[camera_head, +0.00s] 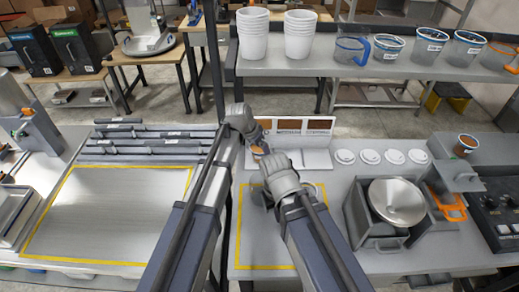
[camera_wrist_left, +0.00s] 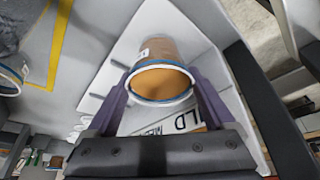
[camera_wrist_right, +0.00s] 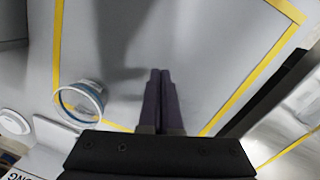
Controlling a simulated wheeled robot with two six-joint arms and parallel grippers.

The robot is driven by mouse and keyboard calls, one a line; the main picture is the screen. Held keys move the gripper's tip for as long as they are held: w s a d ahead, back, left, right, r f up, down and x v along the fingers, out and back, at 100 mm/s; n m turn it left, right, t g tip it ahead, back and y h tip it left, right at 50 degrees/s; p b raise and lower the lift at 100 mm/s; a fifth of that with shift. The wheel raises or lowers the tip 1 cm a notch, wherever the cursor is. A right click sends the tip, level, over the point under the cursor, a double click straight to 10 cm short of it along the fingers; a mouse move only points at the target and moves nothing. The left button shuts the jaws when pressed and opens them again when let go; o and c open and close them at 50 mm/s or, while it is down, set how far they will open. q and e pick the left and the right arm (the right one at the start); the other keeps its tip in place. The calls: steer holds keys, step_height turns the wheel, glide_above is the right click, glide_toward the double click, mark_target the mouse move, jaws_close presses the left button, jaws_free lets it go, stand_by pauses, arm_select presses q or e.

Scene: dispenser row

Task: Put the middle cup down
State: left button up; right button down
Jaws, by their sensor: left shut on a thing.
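My left gripper (camera_head: 258,147) is shut on a cup with a brown body and a pale rim (camera_wrist_left: 162,82), at the left part of the white labelled stand (camera_head: 316,158). In the left wrist view the cup sits between the two purple fingers over the white surface of the stand. I cannot tell whether its base touches that surface. My right gripper (camera_wrist_right: 160,102) is shut and empty above the yellow-bordered area. A clear cup with a blue-tinted rim (camera_wrist_right: 82,100) stands near the border there; my right arm partly hides this area in the head view.
White lids (camera_head: 368,156) lie in a row right of the stand. A metal pan machine (camera_head: 397,203) stands further right. Dark bars (camera_head: 150,140) lie at the back left. The left yellow-bordered area (camera_head: 110,215) is clear. White cup stacks (camera_head: 253,33) stand on the back shelf.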

arm_select(q)
steer(key=shift+f, duration=0.2)
arm_select(e)
steer(key=shift+f, duration=0.2)
arm_select(q)
steer(key=o, duration=1.4)
steer(key=shift+r, duration=0.25)
arm_select(e)
steer(key=shift+r, duration=0.2)
arm_select(q)
steer(key=p+v, duration=1.1)
steer(key=v, duration=0.1)
arm_select(e)
step_height(320, 180, up, 11)
